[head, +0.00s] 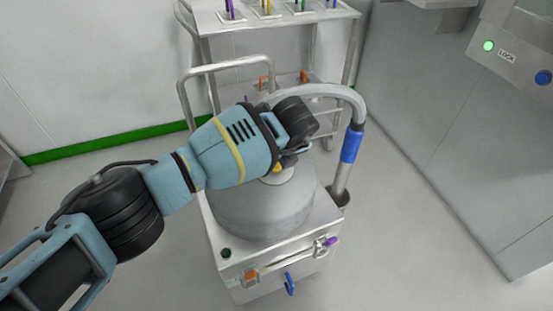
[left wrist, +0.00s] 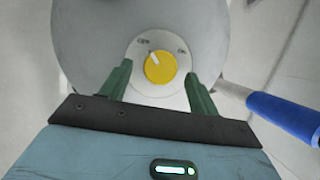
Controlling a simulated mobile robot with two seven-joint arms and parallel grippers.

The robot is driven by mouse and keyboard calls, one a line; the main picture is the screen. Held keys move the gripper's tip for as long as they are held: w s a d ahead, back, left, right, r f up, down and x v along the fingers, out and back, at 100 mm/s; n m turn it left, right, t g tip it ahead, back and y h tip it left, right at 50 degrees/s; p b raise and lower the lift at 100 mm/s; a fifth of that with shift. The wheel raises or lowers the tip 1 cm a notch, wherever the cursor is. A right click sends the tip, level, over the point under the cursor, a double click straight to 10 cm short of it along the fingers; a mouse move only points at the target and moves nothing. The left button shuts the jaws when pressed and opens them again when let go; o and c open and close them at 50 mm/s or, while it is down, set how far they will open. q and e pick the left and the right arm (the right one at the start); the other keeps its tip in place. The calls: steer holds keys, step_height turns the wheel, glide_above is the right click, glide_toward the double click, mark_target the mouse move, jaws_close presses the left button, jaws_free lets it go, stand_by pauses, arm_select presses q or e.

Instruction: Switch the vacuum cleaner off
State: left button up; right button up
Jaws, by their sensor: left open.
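The vacuum cleaner (head: 262,212) is a grey drum on a white wheeled base with a tall push handle. On its top sits a yellow knob (left wrist: 160,68) on a pale round plate (left wrist: 157,101). The knob's white pointer is turned to the upper left, towards one of two small labels; their text is hard to read. My left gripper (left wrist: 159,82) is open, its green fingers on either side of the knob with gaps between. In the head view it hangs over the drum (head: 288,160), its wrist hiding most of the knob. My right gripper is out of view.
A grey hose with a blue cuff (head: 351,145) curves round the drum's right side. Behind stands a steel trolley (head: 270,22) with coloured-handled tools. A steel cabinet with a green light (head: 488,46) is at right. The floor at front right is clear.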

arm_select(q)
steer(key=p+v, duration=0.1)
steer(key=v, duration=0.5)
steer(key=shift+s+r, duration=0.2)
steer(key=shift+r, duration=0.15)
